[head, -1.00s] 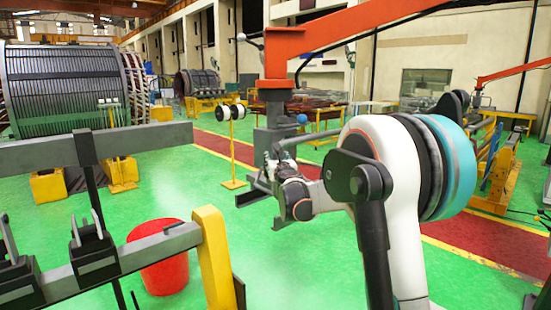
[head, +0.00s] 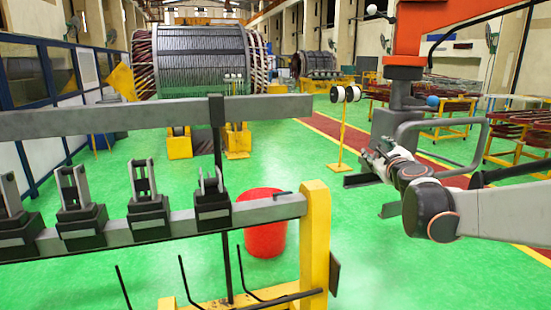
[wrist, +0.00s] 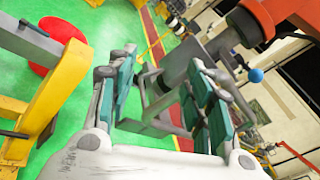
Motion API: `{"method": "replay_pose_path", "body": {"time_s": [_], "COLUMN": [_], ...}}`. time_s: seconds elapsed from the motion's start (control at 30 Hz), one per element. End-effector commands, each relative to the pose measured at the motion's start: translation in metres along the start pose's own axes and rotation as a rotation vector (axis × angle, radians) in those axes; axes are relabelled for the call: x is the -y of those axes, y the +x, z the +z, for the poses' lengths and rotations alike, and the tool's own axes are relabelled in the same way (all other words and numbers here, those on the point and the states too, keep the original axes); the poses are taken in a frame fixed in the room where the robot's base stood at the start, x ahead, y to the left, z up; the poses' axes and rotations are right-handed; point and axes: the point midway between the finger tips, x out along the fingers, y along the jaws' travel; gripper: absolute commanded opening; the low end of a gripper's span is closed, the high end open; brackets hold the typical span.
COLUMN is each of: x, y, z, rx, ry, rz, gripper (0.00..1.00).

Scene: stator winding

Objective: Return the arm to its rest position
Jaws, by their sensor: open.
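My gripper (head: 374,160) is at the right of the head view, at the end of my white and black arm, which reaches in from the right edge. In the wrist view my gripper (wrist: 160,85) shows two teal-padded fingers spread apart with nothing between them. It is in front of a grey post tool (head: 398,112) hanging under an orange boom (head: 440,20). I cannot tell how close the fingers are to the tool's grey bars. The tool also shows beyond the fingers in the wrist view (wrist: 222,45).
A grey rack beam (head: 170,225) with black clamps and a yellow post (head: 316,240) stands front left. A red bucket (head: 265,240) is behind it. A large stator (head: 200,62) stands at the back. Green floor is open between the bucket and the tool.

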Motion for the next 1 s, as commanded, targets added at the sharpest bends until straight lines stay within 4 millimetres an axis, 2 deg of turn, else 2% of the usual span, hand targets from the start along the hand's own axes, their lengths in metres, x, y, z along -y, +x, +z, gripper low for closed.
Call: {"method": "replay_pose_path", "body": {"time_s": [0.03,0.1,0.2,0.3,0.4,0.6,0.8,0.9,1.0], "x": [-0.03,-0.064,-0.11,-0.148,-0.176,-0.209,-0.226,-0.23,-0.232], "y": [-0.017,-0.041,-0.08,-0.122,-0.167,-0.257,-0.338,-0.367,-0.386], "z": [0.003,0.008,0.006,-0.007,-0.025,-0.072,-0.125,-0.149,-0.165], "rx": [0.015,0.038,0.076,0.118,0.162,0.253,0.352,0.394,0.425], "ry": [-0.155,-0.393,-0.722,-1.029,-1.303,-1.748,-2.091,-2.214,-2.296], "rz": [0.066,0.159,0.29,0.415,0.531,0.741,0.935,1.015,1.073], "gripper": [0.47,0.47,0.47,0.47,0.47,0.47,0.47,0.47,0.47]}}
